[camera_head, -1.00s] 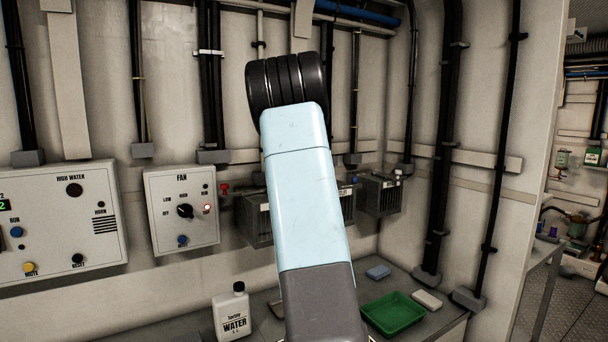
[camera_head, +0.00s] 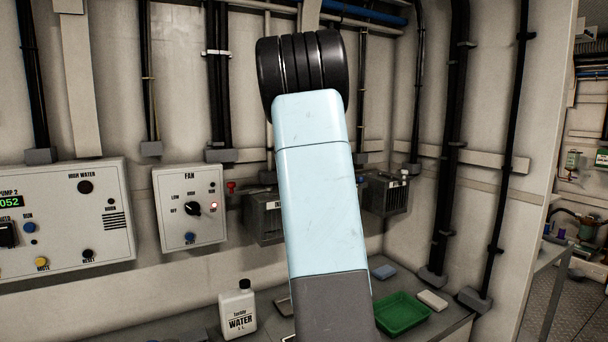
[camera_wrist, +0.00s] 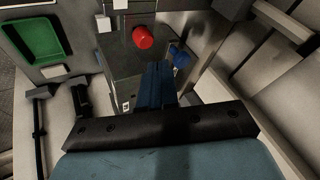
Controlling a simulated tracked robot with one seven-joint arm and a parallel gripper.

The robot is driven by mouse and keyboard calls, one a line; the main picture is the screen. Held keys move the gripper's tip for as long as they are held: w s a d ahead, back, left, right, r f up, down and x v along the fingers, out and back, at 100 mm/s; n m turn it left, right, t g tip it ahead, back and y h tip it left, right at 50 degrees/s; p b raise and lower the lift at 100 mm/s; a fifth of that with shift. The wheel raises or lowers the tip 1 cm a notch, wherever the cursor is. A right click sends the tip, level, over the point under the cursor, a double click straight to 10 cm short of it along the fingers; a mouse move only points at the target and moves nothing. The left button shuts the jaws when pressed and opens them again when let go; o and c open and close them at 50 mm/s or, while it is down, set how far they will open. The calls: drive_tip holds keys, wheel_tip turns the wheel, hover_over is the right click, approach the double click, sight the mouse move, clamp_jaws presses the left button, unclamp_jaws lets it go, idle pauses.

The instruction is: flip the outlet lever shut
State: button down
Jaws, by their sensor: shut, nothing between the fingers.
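My gripper shows in the wrist view (camera_wrist: 158,72), with its dark blue fingers together and nothing between them. The fingers point over a grey box-shaped unit (camera_wrist: 122,62). A red rounded handle or cap (camera_wrist: 142,38) is just beyond and left of the fingertips. A blue part (camera_wrist: 181,58) is close to their right; I cannot tell whether they touch it. Which of these is the outlet lever cannot be told. In the head view my arm hides the gripper and part of the grey units (camera_head: 265,218); a small red handle (camera_head: 231,187) shows at their left.
A fan control box (camera_head: 190,208) and a larger pump panel (camera_head: 65,215) are on the wall at left.

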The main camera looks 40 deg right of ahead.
drive_tip(key=w+v, duration=0.1)
drive_tip(key=v, duration=0.6)
drive_tip(key=shift+a+r, duration=0.2)
drive_tip(key=shift+a, duration=0.25)
drive_tip(key=shift+s, duration=0.2)
drive_tip(key=s+a+f+n+y, duration=0.15)
drive_tip(key=s+a+n, duration=0.25)
drive_tip(key=s+a, duration=0.6)
drive_tip(key=s+a+f+n+y, duration=0.15)
drive_tip(key=s+a+n, duration=0.5)
drive_tip(key=a, duration=0.65)
drive_tip(key=s+a+f+n, duration=0.2)
drive_tip(key=s+a+f, duration=0.2)
drive_tip(key=s, duration=0.5)
drive_tip(key=s+a+f+n+y, duration=0.1)
drive_tip(key=s+a+f+n, duration=0.2)
drive_tip(key=s+a, duration=0.4)
drive_tip(key=s+f, duration=0.1)
drive_tip(key=s, duration=0.2)
drive_tip(key=shift+s+f+n, duration=0.25)
drive_tip(key=shift+f+n, duration=0.1)
drive_tip(key=shift+f, duration=0.05)
